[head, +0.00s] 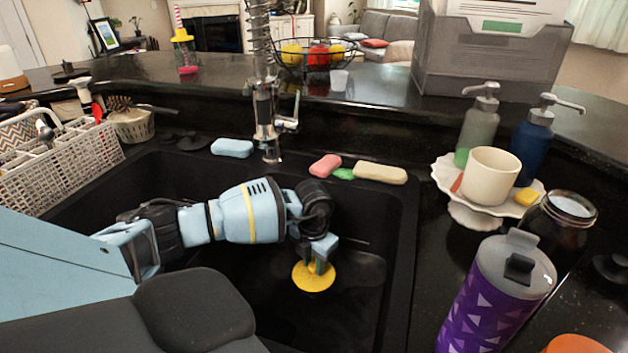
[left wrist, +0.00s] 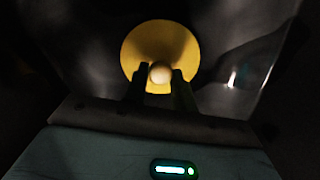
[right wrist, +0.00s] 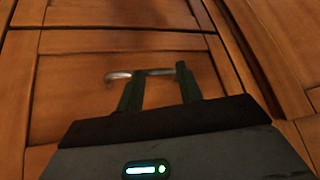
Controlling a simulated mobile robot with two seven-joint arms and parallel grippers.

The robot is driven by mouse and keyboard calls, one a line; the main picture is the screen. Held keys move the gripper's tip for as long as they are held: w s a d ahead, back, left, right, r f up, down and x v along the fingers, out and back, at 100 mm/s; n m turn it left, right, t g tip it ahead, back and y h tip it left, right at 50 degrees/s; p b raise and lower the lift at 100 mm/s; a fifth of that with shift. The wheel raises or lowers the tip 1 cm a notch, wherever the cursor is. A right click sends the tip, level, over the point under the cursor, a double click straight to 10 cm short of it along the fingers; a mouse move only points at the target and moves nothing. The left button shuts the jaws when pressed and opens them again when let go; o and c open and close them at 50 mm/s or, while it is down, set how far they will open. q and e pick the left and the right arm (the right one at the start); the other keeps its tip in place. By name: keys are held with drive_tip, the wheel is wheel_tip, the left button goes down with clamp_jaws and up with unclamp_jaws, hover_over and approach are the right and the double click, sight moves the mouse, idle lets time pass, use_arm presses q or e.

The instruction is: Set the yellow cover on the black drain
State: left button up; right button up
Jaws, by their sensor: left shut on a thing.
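The round yellow cover (head: 312,283) is low inside the right basin of the black sink (head: 405,235). My left gripper (head: 319,266) reaches down from above and is shut on the cover's pale knob. In the left wrist view, the fingers (left wrist: 160,76) are on both sides of the knob, with the yellow disc (left wrist: 160,36) spread beyond them. I cannot tell whether the cover touches the basin floor. My right gripper (right wrist: 160,72) shows only in the right wrist view, open and empty before a wooden cabinet front.
A blue sponge (head: 232,148), a pink sponge (head: 325,166) and a beige sponge (head: 380,173) lie along the back rim by the faucet (head: 266,120). A purple tumbler (head: 490,300) stands on the right counter. A metal handle (right wrist: 150,73) is near my right fingers.

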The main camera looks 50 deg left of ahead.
use_arm(q)
drive_tip(key=shift+f, duration=0.1)
drive_tip(key=o, duration=1.1)
drive_tip(key=shift+c, duration=0.2)
wheel_tip(320, 180, up, 8)
drive_tip(key=shift+f, duration=0.1)
idle(0.6)
